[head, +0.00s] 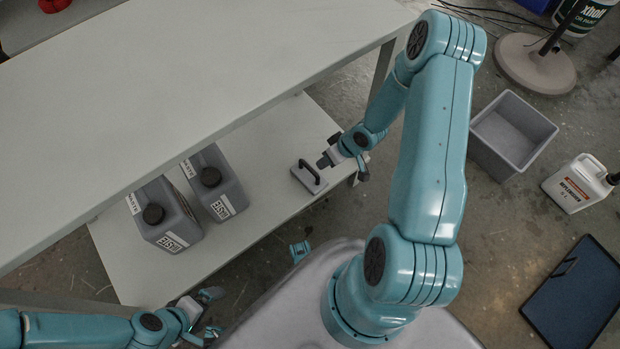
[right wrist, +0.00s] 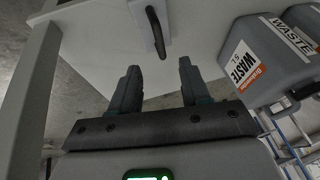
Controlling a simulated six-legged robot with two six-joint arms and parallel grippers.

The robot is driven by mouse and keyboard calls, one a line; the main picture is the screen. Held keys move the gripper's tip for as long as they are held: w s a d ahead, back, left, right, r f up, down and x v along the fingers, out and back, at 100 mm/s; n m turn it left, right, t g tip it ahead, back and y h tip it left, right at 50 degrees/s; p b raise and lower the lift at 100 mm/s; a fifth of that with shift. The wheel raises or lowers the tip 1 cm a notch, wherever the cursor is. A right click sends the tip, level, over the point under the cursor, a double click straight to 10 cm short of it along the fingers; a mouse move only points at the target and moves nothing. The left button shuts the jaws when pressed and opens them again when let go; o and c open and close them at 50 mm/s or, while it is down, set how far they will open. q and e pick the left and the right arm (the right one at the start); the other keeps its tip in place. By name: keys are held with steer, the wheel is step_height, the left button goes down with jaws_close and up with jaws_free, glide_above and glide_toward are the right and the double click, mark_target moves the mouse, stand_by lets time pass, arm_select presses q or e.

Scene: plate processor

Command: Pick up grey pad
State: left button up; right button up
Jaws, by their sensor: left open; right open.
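The grey pad (head: 302,177), a small light-grey block with a black handle on top, lies on the lower shelf near its right end. It also shows at the top of the right wrist view (right wrist: 141,25), its black handle beyond the fingertips. My right gripper (head: 347,158) is open and empty, just right of the pad, with a gap between the fingers and the handle. My left gripper (head: 212,313) is open and empty at the bottom left, off the front edge of the lower shelf and far from the pad.
Two grey waste canisters (head: 172,222) (head: 217,187) stand on the lower shelf (head: 262,145) left of the pad. The upper tabletop (head: 170,70) overhangs the shelf's back. A table leg (head: 383,68) rises near the right end. A grey bin (head: 508,137) and white jug (head: 578,184) stand on the floor.

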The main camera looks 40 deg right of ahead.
steer(key=b+x, duration=0.3)
steer(key=x, duration=0.5)
steer(key=b+x, duration=0.1)
steer(key=x, duration=0.2)
steer(key=b+x, duration=0.1)
steer(key=x, duration=0.1)
steer(key=shift+w+d+f+b, duration=0.1)
steer(key=shift+w+f+b, duration=0.15)
steer(key=shift+w+b, duration=0.2)
jaws_close()
